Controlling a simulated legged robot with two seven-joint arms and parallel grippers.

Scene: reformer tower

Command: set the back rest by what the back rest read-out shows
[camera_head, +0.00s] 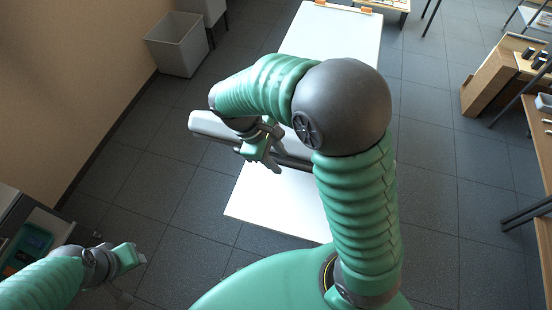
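A long grey padded piece with a pale edge (207,125), which looks like the back rest, lies across the white bed-like surface (262,210). My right arm covers its middle and right part. My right gripper (262,154) is at the near side of this padded piece, fingers pointing down; I cannot tell whether it touches it or how far the fingers are apart. My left gripper (132,258) is at the lower left over the floor, away from the padded piece. A device with a teal panel (30,243) stands at the left edge; I cannot read any figures on it.
A light grey bin (178,45) stands by the wall at the upper left. A wooden unit (490,82) and a shelf or table (540,135) stand on the right. Dark tiled floor (440,200) is clear between the white surface and the right-hand furniture.

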